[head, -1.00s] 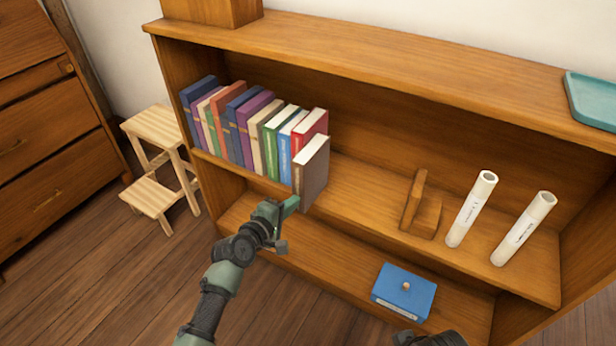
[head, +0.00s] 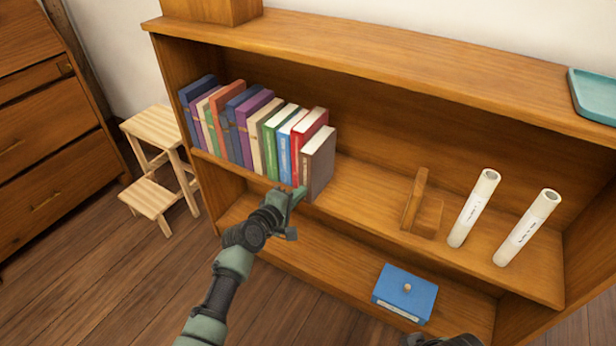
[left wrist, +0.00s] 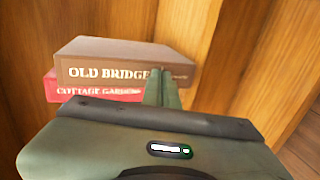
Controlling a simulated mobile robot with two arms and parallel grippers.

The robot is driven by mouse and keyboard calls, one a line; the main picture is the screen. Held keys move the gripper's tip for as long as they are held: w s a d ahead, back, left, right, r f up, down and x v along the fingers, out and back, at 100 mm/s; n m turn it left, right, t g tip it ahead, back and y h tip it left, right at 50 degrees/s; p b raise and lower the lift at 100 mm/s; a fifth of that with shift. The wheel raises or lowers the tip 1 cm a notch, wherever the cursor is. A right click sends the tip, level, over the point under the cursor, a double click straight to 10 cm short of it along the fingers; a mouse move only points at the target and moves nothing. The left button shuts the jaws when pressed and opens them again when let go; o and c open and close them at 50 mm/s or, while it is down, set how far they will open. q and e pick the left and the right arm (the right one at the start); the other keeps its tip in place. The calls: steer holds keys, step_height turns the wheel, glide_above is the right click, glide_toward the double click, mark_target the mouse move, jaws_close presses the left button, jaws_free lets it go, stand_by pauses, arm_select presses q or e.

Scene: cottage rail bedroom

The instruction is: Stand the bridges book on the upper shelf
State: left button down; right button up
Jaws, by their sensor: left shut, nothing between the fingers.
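The bridges book (head: 318,163), brown with pale page edges, stands upright on the upper shelf (head: 365,192) at the right end of a row of books. A red book stands just left of it. In the left wrist view its spine reads "OLD BRIDGE" (left wrist: 110,73), with the rest of the title covered by my fingers. My left gripper (head: 299,193) is shut and empty, its fingertips at the lower part of this spine. The wrist view also shows the shut fingers (left wrist: 162,88) against or very near the spine; I cannot tell if they touch. My right gripper's fingers are not visible.
A wooden bookend-like block (head: 422,207) and two white tubes (head: 474,208) (head: 527,228) stand to the right on the upper shelf, with free shelf between book and block. A blue box (head: 404,293) is on the lower shelf. A step stool (head: 152,196) stands left.

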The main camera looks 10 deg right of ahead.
arm_select(q)
steer(key=shift+w+d+b, duration=0.75)
steer(key=shift+w+d, duration=0.25)
steer(key=shift+w, duration=0.3)
steer(key=s+a+p, duration=0.4)
steer(key=s, duration=0.2)
steer(key=shift+s+a, duration=0.25)
steer(key=shift+a, duration=0.15)
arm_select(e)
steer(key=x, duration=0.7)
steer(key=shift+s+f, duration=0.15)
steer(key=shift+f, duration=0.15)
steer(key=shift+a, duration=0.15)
